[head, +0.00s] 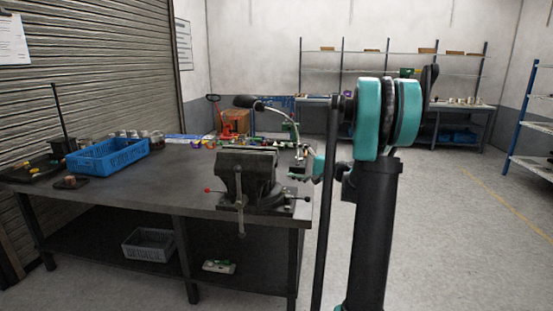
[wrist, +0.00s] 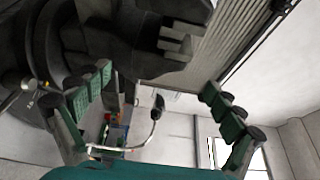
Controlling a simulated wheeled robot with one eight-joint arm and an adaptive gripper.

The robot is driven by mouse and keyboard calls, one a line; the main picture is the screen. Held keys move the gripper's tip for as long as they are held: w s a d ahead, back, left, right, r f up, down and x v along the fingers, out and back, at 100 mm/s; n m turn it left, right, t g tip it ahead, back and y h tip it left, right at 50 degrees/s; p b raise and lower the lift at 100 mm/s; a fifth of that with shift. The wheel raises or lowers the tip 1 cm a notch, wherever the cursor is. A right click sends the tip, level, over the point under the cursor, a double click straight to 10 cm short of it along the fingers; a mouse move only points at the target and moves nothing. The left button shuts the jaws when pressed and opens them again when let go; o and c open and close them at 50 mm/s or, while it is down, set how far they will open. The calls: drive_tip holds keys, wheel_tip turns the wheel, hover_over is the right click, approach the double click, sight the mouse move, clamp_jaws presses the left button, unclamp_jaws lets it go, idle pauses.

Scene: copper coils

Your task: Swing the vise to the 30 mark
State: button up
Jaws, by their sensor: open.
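The dark vise (head: 262,187) stands on the near right part of the workbench, with its jaws up and a handle bar hanging at its front. In the wrist view the vise (wrist: 110,35) fills the upper left, tilted by the camera. My gripper (head: 303,168) is just right of the vise. In the wrist view my gripper (wrist: 158,84) is open, its green-padded fingers apart with nothing held between them.
The workbench (head: 135,190) carries a blue crate (head: 107,157), dark trays at left and small parts along the back. A bent-neck lamp (head: 268,107) rises behind the vise. A grey basket (head: 150,245) is on the lower shelf. Open floor lies right of the bench.

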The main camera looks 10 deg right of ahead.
drive_tip(key=x, duration=0.7)
drive_tip(key=shift+c, duration=0.3)
drive_tip(key=c, duration=1.6)
drive_tip(key=shift+w+d+n+g+y, duration=0.65)
drive_tip(key=shift+w+d+g, duration=0.3)
drive_tip(key=shift+w+d, duration=0.45)
drive_tip(key=shift+w+d+n+g+y, duration=0.65)
drive_tip(key=shift+w+d+g, duration=0.45)
drive_tip(key=shift+d, duration=0.45)
drive_tip(key=shift+c, duration=0.2)
drive_tip(key=shift+w, duration=0.15)
drive_tip(key=o, duration=1.7)
